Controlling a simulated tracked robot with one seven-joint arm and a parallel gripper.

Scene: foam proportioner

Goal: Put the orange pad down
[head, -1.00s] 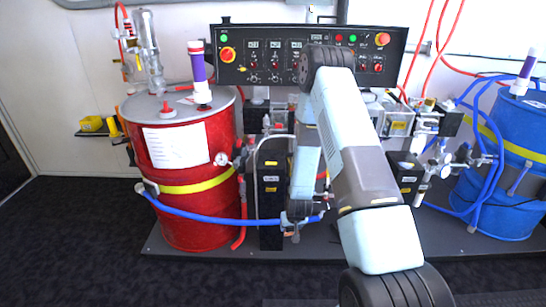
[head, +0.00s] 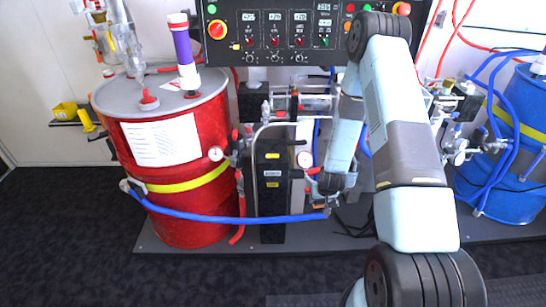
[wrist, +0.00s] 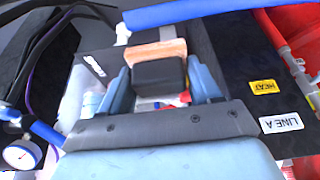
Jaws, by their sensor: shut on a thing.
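In the wrist view, an orange pad (wrist: 160,51) shows as a salmon-orange edge with a black block on its near side, between the two blue-grey fingers of my gripper (wrist: 160,78). My gripper is shut on it. The pad's underside and most of its body are hidden by the black block. In the head view, my gripper (head: 328,204) hangs low in front of the machine, just right of the black cabinet and near the end of the blue hose. I cannot make out the pad there.
A blue hose (head: 235,219) runs from the red drum (head: 170,215) across the black LINE A cabinet (head: 271,215). Gauges and pipes crowd both sides. The control panel (head: 285,58) is above. A blue drum (head: 500,180) stands at right. The dark floor in front is clear.

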